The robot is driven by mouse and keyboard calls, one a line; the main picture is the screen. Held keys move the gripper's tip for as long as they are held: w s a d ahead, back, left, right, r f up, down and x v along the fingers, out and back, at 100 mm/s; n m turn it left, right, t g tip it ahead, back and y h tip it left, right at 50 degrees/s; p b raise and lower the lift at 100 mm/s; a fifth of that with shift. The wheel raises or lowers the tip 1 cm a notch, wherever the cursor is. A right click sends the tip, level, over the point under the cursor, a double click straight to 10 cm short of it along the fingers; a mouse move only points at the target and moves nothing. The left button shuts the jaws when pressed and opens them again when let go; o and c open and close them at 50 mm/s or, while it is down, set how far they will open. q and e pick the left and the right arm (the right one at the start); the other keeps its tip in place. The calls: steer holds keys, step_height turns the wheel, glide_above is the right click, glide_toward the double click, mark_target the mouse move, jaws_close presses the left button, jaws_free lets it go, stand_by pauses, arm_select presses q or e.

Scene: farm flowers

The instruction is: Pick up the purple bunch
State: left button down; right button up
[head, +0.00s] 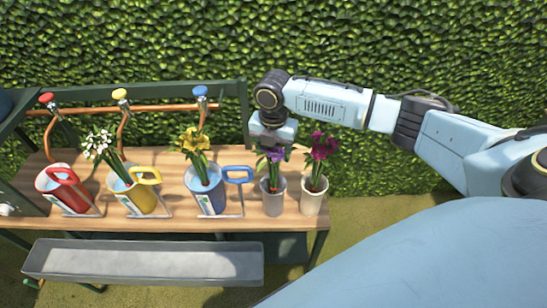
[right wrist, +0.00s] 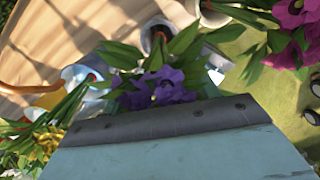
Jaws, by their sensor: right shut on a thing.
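The purple bunch (head: 274,155) stands upright in a grey pot (head: 273,203) on the wooden table. My right gripper (head: 272,143) comes down from above and is shut on the bunch at its top, by the flowers. In the right wrist view the purple flowers (right wrist: 160,90) show right at the gripper's edge, with green leaves around them. The fingertips are hidden there behind the gripper body and the flowers. The stems still reach down into the pot. My left gripper is not in view.
A magenta bunch (head: 321,147) in a pale pot (head: 313,200) stands close on the right. On the left are a blue can (head: 209,200) with yellow flowers, a yellow can (head: 141,203) with white flowers, and an empty red can (head: 68,193). A hedge (head: 400,50) rises behind.

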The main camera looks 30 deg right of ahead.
step_height(320, 180, up, 17)
steer(key=shift+r+p, duration=0.2)
steer(key=shift+p, duration=0.2)
step_height(320, 180, up, 2)
steer(key=p, duration=0.3)
steer(key=shift+r, duration=0.2)
